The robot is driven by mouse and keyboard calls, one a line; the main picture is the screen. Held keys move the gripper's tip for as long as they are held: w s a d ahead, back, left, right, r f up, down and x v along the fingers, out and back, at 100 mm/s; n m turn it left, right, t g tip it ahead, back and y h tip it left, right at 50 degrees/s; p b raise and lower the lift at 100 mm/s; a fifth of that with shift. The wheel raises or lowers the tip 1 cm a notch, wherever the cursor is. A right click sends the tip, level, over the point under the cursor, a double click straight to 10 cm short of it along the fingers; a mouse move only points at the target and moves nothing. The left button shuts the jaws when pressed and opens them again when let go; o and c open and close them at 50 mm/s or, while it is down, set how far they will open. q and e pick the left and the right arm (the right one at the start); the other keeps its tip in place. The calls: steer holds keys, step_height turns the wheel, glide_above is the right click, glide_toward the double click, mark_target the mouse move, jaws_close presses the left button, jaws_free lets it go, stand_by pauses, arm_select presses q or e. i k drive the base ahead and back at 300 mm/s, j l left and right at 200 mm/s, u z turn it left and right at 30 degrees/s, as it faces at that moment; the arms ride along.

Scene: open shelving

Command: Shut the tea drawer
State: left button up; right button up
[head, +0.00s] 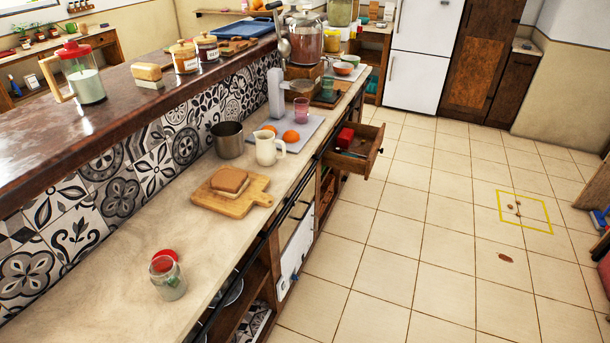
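The wooden drawer (375,150) is pulled out from the front of the counter, right of centre in the head view. Its front panel carries a small dark knob and faces the open floor. A red box (345,138) lies inside it, toward the counter side; the rest of its contents is hard to make out. Neither of my grippers is in the head view, so nothing of mine touches the drawer here.
The counter (130,285) holds a glass jar (168,277), a cutting board (231,195) with bread, a metal pot (228,140), a white pitcher (268,148) and oranges. A dark rail (268,236) runs along its front edge. The tiled floor (400,235) beside it is mostly clear, with a yellow-outlined square (525,211) at right.

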mark_target(372, 135)
steer(key=i+l+z, duration=0.1)
steer(key=i+l, duration=0.2)
steer(key=l, duration=0.2)
steer(key=i+l+z, duration=0.1)
steer(key=i+l, duration=0.2)
steer(key=l, duration=0.2)
steer(key=i, duration=0.2)
